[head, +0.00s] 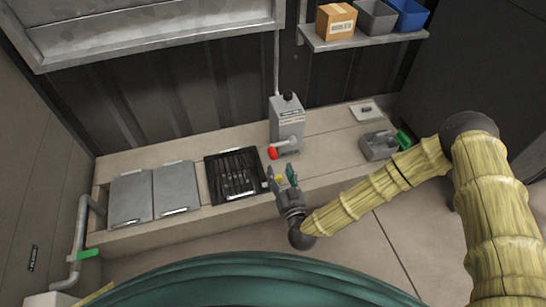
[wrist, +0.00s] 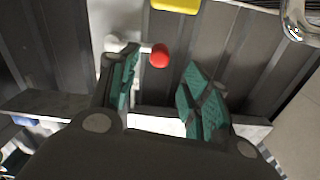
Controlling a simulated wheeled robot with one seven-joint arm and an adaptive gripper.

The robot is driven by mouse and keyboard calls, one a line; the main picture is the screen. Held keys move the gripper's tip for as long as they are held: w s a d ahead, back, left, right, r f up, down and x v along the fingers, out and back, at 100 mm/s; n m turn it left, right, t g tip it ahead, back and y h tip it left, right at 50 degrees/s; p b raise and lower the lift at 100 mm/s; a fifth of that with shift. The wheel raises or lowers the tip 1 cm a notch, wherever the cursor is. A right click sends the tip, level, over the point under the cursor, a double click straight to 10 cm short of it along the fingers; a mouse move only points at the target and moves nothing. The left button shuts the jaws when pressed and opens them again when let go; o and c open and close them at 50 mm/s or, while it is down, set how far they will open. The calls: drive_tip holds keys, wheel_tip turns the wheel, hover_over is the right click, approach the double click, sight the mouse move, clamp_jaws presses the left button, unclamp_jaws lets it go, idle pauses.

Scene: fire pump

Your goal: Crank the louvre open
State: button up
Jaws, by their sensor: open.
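The grey crank box (head: 287,118) stands on the counter, with a thin rod rising from it toward the louvre (head: 150,22) at the top left. The crank's red knob (head: 273,153) sticks out at the box's lower front, on a pale arm. My gripper (head: 282,175) is open just in front of and below the knob in the head view, apart from it. In the wrist view, the red knob (wrist: 159,56) shows beyond the two green-padded fingers (wrist: 160,88), closer to the left one. Nothing is between the pads. How far open the louvre is cannot be told.
A black grate (head: 234,176) and two grey lids (head: 153,193) lie left on the counter. A grey box with a green handle (head: 380,145) sits to the right. A shelf (head: 365,42) with a carton and bins hangs above. A green-handled pipe (head: 82,235) is at left.

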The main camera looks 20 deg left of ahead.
sight(274, 159)
drive_tip(key=b+x, duration=0.3)
drive_tip(key=x, duration=0.5)
drive_tip(key=shift+w+a, duration=0.2)
drive_tip(key=shift+c, duration=0.5)
clamp_jaws()
